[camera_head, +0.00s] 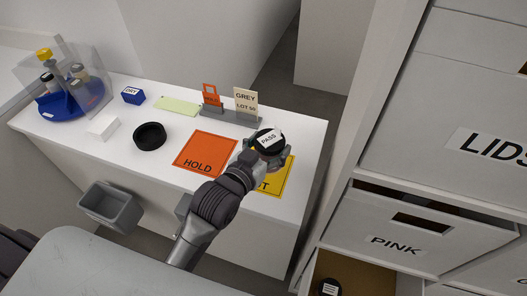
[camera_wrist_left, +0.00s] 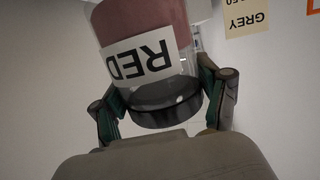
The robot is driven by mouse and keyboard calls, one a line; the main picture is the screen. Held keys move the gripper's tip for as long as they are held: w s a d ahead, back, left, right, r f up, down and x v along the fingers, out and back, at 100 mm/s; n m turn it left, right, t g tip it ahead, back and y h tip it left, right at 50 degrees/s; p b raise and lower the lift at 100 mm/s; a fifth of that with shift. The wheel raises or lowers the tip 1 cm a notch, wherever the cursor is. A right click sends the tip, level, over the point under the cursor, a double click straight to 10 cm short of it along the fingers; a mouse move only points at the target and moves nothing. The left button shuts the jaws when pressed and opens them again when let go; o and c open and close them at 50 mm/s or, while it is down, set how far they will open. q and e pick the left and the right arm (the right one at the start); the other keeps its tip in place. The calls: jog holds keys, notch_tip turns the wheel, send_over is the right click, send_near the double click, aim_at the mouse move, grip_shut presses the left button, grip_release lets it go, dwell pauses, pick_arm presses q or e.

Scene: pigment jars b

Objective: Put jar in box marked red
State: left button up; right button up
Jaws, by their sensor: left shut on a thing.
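My left gripper (camera_head: 274,152) is over the yellow mat at the right end of the white table. It is shut on a jar (camera_head: 268,141), whose black top carries a white PASS label in the head view. In the left wrist view the jar (camera_wrist_left: 150,60) is clear with reddish pigment and a white RED label, upside down in the picture. The fingers (camera_wrist_left: 165,105) are on either side near its black lid. I cannot tell whether the jar touches the mat. No box marked red is readable. My right gripper is not in view.
An orange HOLD mat (camera_head: 205,153) lies left of the yellow mat (camera_head: 288,178). A black ring (camera_head: 150,136), a white block (camera_head: 103,127) and a blue carousel (camera_head: 72,102) stand further left. A PINK drawer (camera_head: 395,240) and an open drawer (camera_head: 365,281) with a black-topped jar are at right.

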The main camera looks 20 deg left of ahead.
pick_arm(q)
jog(key=shift+w+a+f, duration=0.85)
jog(key=shift+w+a, duration=0.05)
jog(key=shift+a, duration=0.2)
jog(key=shift+f, duration=1.95)
jog(key=shift+f, duration=0.1)
jog(key=o, duration=1.3)
jog(key=shift+c, duration=0.2)
